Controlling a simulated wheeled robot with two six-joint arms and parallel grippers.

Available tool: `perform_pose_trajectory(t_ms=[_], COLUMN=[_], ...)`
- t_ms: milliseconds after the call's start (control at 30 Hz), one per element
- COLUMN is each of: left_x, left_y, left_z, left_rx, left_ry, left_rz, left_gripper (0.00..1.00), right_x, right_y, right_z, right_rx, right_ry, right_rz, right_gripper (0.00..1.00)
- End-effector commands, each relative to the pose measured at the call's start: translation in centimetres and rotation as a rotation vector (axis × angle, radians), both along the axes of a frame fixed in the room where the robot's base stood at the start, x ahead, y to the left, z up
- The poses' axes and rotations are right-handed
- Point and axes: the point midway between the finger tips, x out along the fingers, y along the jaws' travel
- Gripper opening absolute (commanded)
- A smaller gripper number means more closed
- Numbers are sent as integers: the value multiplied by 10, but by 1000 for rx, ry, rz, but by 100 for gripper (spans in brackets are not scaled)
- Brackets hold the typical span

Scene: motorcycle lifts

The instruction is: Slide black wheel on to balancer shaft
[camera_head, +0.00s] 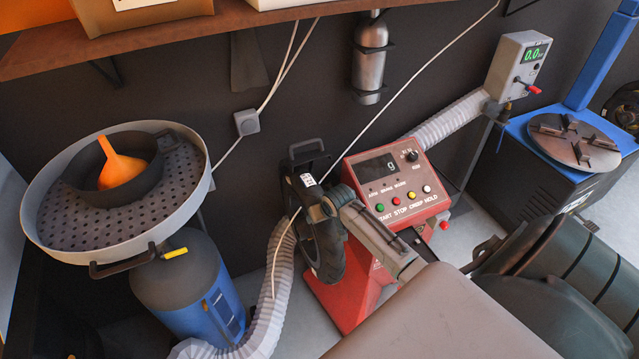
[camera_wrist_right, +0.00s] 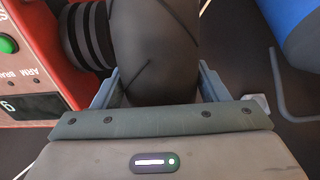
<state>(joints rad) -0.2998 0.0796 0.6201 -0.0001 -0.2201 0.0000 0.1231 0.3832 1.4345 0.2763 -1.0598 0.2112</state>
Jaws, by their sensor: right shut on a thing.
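The black wheel (camera_head: 328,252) stands upright at the left side of the red balancer (camera_head: 395,185). My right gripper (camera_head: 322,205) comes in over the wheel's top. In the right wrist view, its two blue-grey fingers (camera_wrist_right: 158,84) are shut on the black tyre (camera_wrist_right: 155,45), one on each side. A dark ribbed cylinder (camera_wrist_right: 88,35), which looks like part of the balancer shaft, lies between the balancer face (camera_wrist_right: 30,60) and the tyre. The wheel's hub is hidden, so I cannot tell how far the shaft enters it. My left gripper is not in view.
A white corrugated hose (camera_head: 280,290) runs just left of the wheel. A blue drum (camera_head: 195,290) under a round perforated tray (camera_head: 60,215) stands farther left. A shelf (camera_head: 200,40) runs along the wall above. A blue tyre machine (camera_head: 570,150) stands at right.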

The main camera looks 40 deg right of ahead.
Motion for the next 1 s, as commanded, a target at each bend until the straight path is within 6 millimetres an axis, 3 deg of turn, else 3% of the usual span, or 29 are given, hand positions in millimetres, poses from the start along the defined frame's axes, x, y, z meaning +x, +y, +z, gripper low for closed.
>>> perform_pose_trajectory(t_ms=[1000], left_x=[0], left_y=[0], left_z=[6], left_rx=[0], left_ry=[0], left_rz=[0], left_gripper=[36], right_x=[-6], right_y=[-33], right_z=[3], right_rx=[-5], right_ry=[-4], right_rz=[-1], right_gripper=[0])
